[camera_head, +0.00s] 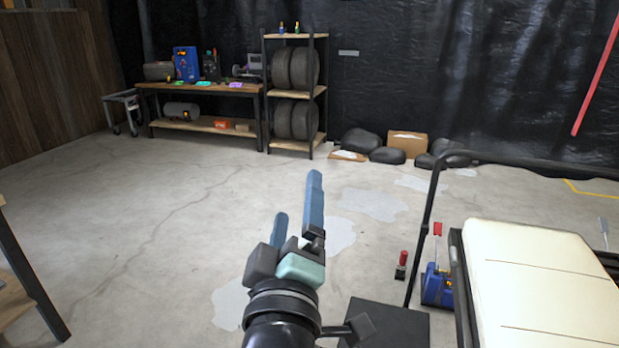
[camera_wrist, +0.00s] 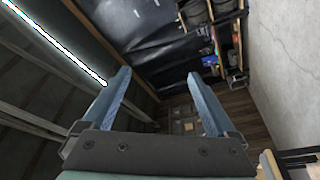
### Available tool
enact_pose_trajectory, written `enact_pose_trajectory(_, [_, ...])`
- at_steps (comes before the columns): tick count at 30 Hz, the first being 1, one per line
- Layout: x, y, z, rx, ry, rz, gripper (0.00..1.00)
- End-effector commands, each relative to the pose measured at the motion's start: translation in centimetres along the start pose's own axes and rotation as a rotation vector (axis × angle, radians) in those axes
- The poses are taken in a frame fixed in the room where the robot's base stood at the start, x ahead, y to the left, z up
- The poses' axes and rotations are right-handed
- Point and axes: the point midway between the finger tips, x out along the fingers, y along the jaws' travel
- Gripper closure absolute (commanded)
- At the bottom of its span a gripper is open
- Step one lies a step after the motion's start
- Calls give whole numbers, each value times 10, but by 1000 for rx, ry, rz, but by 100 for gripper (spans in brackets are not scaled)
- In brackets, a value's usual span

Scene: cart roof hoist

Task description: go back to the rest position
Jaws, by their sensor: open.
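My gripper (camera_head: 297,208) is raised in front of me in the head view, with its two blue fingers apart and nothing between them. In the wrist view my gripper (camera_wrist: 165,98) also shows open and empty. Its fingers point toward the dark wall and the ceiling beams. It touches nothing that I can see.
A cart with a cream padded seat (camera_head: 545,285) and a dark frame stands at right. A blue jack (camera_head: 437,287) and a small red-topped item (camera_head: 402,264) are beside it. A workbench (camera_head: 200,88) and tire shelf (camera_head: 296,90) stand at the back. The middle floor is clear.

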Motion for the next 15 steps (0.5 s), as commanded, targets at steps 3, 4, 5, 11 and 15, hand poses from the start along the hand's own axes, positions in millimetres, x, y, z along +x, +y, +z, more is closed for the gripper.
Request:
enact_pose_trajectory(3, [-13, 88, -44, 326, 147, 152, 8])
enact_pose_trajectory(4, [-19, 108, -53, 407, 190, 181, 8])
enact_pose_trajectory(5, [-26, 128, -63, 487, 237, 207, 8])
enact_pose_trajectory(11, [-101, 247, -123, 995, 626, 299, 8])
enact_pose_trajectory(15, [-87, 294, -154, 1008, 617, 285, 8])
